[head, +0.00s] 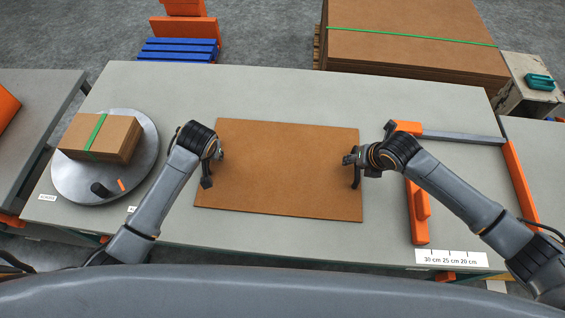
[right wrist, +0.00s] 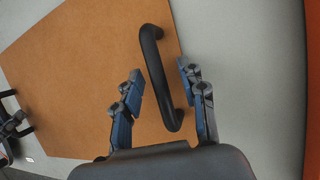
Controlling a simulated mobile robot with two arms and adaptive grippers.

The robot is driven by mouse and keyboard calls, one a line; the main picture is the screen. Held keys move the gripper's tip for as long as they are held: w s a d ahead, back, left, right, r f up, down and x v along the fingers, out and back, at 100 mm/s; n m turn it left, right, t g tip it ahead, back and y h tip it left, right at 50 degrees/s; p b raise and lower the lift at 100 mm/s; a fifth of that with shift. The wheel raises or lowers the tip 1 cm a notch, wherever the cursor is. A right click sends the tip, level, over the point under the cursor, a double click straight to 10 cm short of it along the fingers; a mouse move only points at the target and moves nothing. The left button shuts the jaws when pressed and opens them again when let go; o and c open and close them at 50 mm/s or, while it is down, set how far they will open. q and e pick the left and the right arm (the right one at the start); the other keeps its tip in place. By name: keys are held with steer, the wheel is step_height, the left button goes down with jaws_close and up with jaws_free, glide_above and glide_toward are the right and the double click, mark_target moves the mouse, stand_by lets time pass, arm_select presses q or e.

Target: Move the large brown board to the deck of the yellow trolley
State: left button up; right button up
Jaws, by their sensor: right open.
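The large brown board (head: 280,170) lies flat on the grey table, between my two grippers. A black bar handle (right wrist: 158,75) shows at the board's right edge in the right wrist view. My right gripper (head: 352,162) is open, with its fingers on either side of this handle and gaps between them and the bar. My left gripper (head: 213,160) is at the board's left edge; its fingers are too small and dark to tell whether they are open. The yellow trolley is not in view.
A round grey turntable (head: 68,188) with a green-strapped brown stack (head: 102,138) stands at the left of the table (head: 300,88). An orange and grey frame (head: 419,215) lies at the right. A large brown stack (head: 410,35) stands behind the table.

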arm_select(q)
steer(key=shift+c, duration=0.4)
arm_select(e)
steer(key=shift+c, duration=0.4)
arm_select(q)
jaws_close()
arm_select(e)
jaws_close()
arm_select(q)
steer(key=shift+r, duration=0.2)
arm_select(e)
steer(key=shift+w+r, duration=0.1)
steer(key=shift+r, duration=0.1)
